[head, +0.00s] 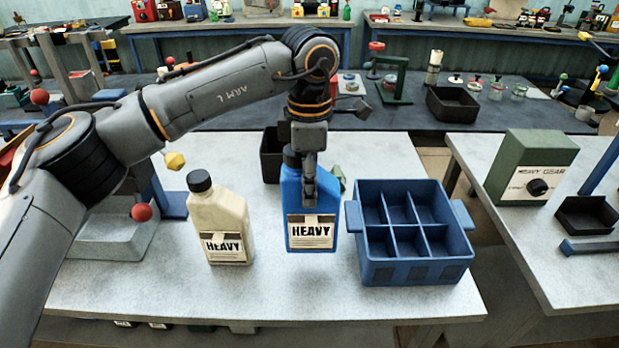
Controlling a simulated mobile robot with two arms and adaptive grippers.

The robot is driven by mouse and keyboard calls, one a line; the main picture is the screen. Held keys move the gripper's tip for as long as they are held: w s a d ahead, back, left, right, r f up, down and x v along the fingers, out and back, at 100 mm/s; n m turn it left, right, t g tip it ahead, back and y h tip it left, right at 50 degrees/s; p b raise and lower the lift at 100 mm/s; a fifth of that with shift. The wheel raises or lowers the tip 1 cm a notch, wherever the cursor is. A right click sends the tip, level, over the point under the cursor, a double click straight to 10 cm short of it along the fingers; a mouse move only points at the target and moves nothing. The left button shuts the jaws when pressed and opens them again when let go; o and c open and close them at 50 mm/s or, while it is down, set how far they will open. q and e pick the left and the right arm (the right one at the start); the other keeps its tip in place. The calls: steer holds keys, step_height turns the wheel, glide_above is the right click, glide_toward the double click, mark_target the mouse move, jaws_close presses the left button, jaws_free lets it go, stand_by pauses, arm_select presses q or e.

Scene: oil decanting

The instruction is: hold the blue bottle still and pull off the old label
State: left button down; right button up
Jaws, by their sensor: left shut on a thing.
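The blue bottle (307,207) stands upright on the light worktable (330,298), with a dark cap mostly hidden by my gripper. A cream label (311,231) reading "HEAVY" is on its front, and a paler piece shows at the label's upper edge. My left gripper (309,185) comes down from above and is shut on the blue bottle at its top, with a finger in front of its upper face. My right gripper is not in view.
A cream bottle (219,222) with a dark cap and "HEAVY" label stands left. A blue divided crate (412,232) with empty compartments stands close on the right. A dark bin (271,155) is behind. The table's front strip is clear.

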arm_select(q)
steer(key=b, duration=0.5)
glide_above(311, 238)
steer(key=w, duration=0.3)
steer(key=shift+f, duration=3.25)
steer(key=shift+a, duration=0.15)
steer(key=shift+c, duration=2.2)
jaws_free()
steer(key=shift+r, duration=0.1)
